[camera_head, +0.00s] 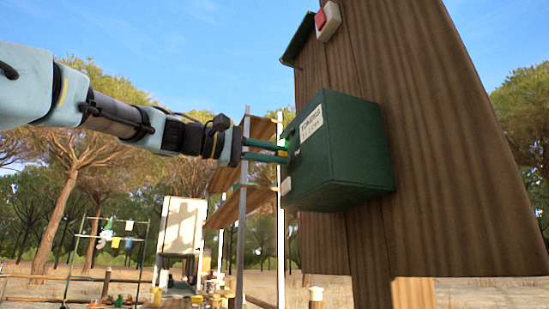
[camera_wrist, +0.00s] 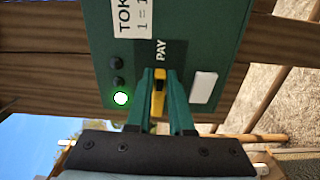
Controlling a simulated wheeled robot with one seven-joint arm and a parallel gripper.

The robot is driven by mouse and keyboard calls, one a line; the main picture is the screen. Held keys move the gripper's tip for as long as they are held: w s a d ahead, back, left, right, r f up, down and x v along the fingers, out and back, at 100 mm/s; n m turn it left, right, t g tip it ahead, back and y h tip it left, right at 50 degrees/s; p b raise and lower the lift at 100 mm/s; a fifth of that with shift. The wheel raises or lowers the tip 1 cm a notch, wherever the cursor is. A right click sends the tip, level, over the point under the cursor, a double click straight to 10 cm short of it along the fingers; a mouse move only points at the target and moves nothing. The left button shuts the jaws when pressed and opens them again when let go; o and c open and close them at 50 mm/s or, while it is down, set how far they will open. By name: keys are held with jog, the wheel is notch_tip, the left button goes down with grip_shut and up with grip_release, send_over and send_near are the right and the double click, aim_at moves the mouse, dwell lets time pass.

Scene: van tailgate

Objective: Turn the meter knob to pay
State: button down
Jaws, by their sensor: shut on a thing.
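The green meter box (camera_head: 345,150) is fixed to a brown wooden board, with a white token label on its face. In the wrist view its face (camera_wrist: 185,22) carries the word PAY beside a yellow knob (camera_wrist: 158,98). My gripper (camera_head: 286,152) reaches the box face from the left. In the wrist view my gripper (camera_wrist: 160,85) has its two green fingers closed on either side of the yellow knob. One round light (camera_wrist: 121,98) glows green; two dark ones (camera_wrist: 116,72) sit beside it. The knob's base is partly hidden between the fingers.
The wooden board (camera_head: 440,150) stands close behind the box. A red button on a white block (camera_head: 327,20) is above it. A white plate (camera_wrist: 203,87) is on the box face beside the knob. Metal poles and wooden shelves (camera_head: 232,205) stand behind my gripper.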

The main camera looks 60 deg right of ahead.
dwell(0.3)
jog(key=c, duration=0.8)
grip_release()
jog(key=b+v, duration=0.2)
jog(key=v, duration=0.8)
jog(key=shift+w+a, duration=0.2)
jog(key=shift+a, duration=0.15)
